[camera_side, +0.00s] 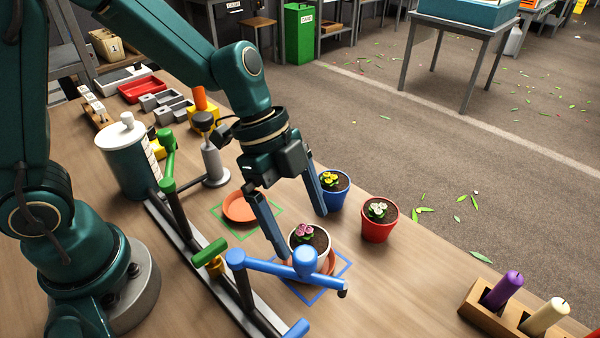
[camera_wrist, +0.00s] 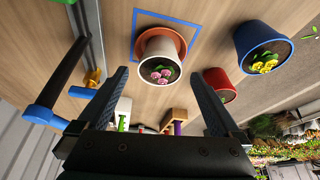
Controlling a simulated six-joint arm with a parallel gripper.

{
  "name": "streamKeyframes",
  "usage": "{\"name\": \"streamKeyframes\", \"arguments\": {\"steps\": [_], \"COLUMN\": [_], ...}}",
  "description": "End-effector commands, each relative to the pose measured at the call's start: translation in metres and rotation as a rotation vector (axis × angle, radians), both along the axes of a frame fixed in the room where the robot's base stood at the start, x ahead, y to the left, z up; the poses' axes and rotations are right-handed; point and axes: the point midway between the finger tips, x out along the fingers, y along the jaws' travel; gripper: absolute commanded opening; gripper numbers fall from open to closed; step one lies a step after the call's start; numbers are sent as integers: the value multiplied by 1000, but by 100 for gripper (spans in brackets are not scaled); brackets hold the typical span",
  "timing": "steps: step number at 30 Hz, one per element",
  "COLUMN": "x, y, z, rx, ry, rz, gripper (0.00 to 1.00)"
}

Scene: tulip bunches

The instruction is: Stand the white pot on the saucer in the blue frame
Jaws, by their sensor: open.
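The white pot (camera_side: 322,256) with pink flowers stands upright on the terracotta saucer (camera_side: 330,266) inside the blue frame (camera_side: 314,301). In the wrist view the white pot (camera_wrist: 158,48) sits on the saucer (camera_wrist: 181,44), with the blue frame (camera_wrist: 190,21) around it. My gripper (camera_side: 302,234) is open, with its fingers above and to either side of the pot. In the wrist view my gripper (camera_wrist: 159,73) shows a clear gap between each finger and the pot. A blue bar partly hides the pot's lower front in the side view.
A blue pot (camera_side: 334,195) and a red pot (camera_side: 380,222) stand to the right. An empty saucer (camera_side: 239,207) lies in a green frame (camera_side: 243,238). A rail with blue (camera_side: 290,270) and green arms (camera_side: 208,252) runs close by. A candle block (camera_side: 512,318) is at lower right.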

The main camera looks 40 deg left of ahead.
Motion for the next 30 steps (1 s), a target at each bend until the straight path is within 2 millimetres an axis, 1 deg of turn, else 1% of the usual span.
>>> {"name": "streamKeyframes", "arguments": {"steps": [1,3,6,9,12,17,20,23,27,30], "x": [2,0,-1,-2,-3,-7,-15,-29,-51,-66], "y": [5,12,19,24,28,32,39,50,69,83], "z": [13,27,44,57,67,75,81,87,93,94], "rx": [-2,2,1,2,1,9,30,60,77,60], "ry": [-12,-10,-9,-5,-3,1,7,9,-3,-23], "rz": [5,6,5,4,2,28,131,321,664,906], "gripper": [100,100,100,100,100,100,100,100,100,100]}}
